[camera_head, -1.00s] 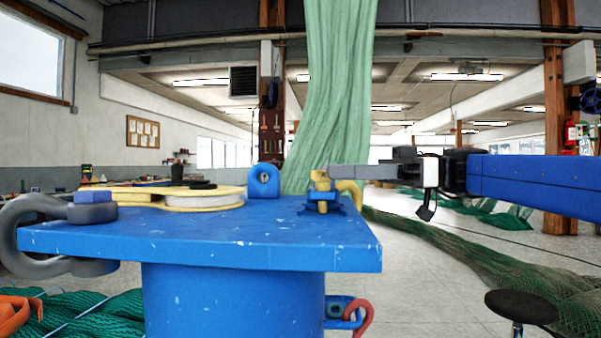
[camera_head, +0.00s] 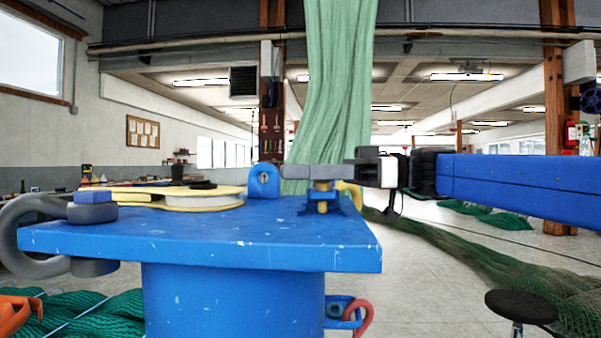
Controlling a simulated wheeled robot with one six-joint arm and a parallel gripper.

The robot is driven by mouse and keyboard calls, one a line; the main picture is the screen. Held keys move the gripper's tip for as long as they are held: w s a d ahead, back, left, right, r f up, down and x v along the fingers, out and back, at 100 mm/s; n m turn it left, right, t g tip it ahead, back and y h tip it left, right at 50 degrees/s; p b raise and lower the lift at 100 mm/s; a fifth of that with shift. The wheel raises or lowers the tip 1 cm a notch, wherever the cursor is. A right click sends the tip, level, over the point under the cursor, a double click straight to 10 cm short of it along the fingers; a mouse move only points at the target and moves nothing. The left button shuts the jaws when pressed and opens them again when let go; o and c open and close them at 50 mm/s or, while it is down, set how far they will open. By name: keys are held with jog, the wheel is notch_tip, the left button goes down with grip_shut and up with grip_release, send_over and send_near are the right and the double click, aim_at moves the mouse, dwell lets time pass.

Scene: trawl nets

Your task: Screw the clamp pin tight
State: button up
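A short yellow pin (camera_head: 323,187) stands upright in a small blue clamp (camera_head: 322,206) near the right end of the blue bench top. I take this to be the clamp pin. My gripper (camera_head: 283,172) reaches in level from the right. Its grey finger passes across the pin's upper end and hides the head, with the fingertip left of the pin. The fingers show side-on, so the gap between them is hidden. I cannot tell whether they touch the pin. A curved yellow piece (camera_head: 352,192) stands just right of the clamp, partly covered by my gripper.
The blue bench (camera_head: 200,240) carries an eye lug (camera_head: 264,183) close to the fingertip, a yellow spool (camera_head: 203,202) and a big grey shackle (camera_head: 25,212). Green netting (camera_head: 335,80) hangs behind. A black stool (camera_head: 521,306) stands at lower right.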

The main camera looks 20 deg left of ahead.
grip_shut()
jog(key=shift+w+a+m+t+y, duration=0.15)
jog(key=shift+m+t+y, duration=0.15)
jog(key=shift+m+t, duration=0.35)
jog(key=shift+w+d+m+t+y, duration=0.1)
jog(key=shift+w+m+t+y, duration=0.2)
jog(key=shift+t, duration=0.5)
jog(key=shift+w+a+m+t+y, duration=0.1)
jog(key=shift+m+t+y, duration=0.2)
jog(key=shift+m+t, duration=0.35)
jog(key=shift+o, duration=2.1)
grip_release()
